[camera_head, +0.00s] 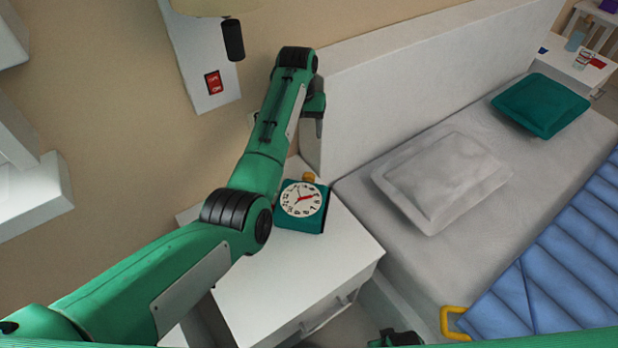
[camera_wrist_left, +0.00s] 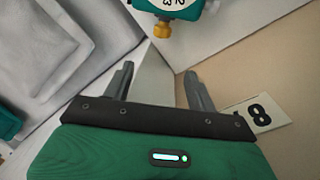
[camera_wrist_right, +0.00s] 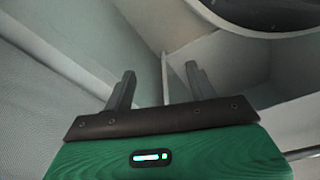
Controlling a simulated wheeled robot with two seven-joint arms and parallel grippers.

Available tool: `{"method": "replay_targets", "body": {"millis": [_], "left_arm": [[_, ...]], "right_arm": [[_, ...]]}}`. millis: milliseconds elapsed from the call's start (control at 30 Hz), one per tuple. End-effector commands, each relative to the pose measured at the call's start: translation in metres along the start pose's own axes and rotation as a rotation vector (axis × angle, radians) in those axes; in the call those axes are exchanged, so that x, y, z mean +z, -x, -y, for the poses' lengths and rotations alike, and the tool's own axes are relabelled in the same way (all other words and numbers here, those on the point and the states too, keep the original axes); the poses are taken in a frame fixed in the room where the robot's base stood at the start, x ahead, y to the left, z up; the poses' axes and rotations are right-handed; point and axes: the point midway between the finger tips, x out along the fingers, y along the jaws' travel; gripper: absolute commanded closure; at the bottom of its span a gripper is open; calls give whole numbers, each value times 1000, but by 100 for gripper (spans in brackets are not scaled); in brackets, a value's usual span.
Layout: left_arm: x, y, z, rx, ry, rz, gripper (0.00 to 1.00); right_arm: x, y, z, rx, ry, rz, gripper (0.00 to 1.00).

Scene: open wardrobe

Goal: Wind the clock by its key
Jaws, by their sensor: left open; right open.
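The clock (camera_head: 312,222) is a teal box with a round white face and red hand, standing on the white nightstand (camera_head: 270,285). A gold key (camera_head: 309,177) sticks out at its far side. In the left wrist view, the clock (camera_wrist_left: 185,11) is cut by the top edge and its gold key (camera_wrist_left: 162,29) points toward my fingers. My left gripper (camera_head: 318,132) is above and behind the clock, by the headboard. Its fingers (camera_wrist_left: 159,72) are open, empty and apart from the key. My right gripper (camera_wrist_right: 160,72) is open and empty, low near pale furniture surfaces.
The tall white headboard (camera_head: 400,65) stands close to my left gripper. The bed with a grey pillow (camera_head: 440,180) and blue quilt (camera_head: 555,265) lies to the right. A wall panel with a red switch (camera_head: 214,82) and a hanging lamp are behind my left arm.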

Motion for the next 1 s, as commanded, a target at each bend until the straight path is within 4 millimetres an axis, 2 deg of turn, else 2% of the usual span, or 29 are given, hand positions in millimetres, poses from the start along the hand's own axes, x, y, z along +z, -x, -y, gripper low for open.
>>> {"method": "replay_targets", "body": {"millis": [33,233,400,500,767,867,1000], "left_arm": [[0,-10,1,0,0,0,43],[0,-30,2,0,0,0,43],[0,-42,3,0,0,0,43],[0,-46,4,0,0,0,43],[0,-56,4,0,0,1,43],[1,-70,4,0,0,3,43],[1,-100,4,0,0,4,43]], "right_arm": [[-8,6,1,-2,-2,-10,43],[-35,55,4,-8,-9,-30,43],[-47,96,6,-12,-13,-43,43],[-50,113,6,-14,-15,-48,43],[-52,129,7,-15,-16,-51,43],[-53,132,7,-14,-16,-55,43],[-55,139,6,-14,-16,-66,43]]}}
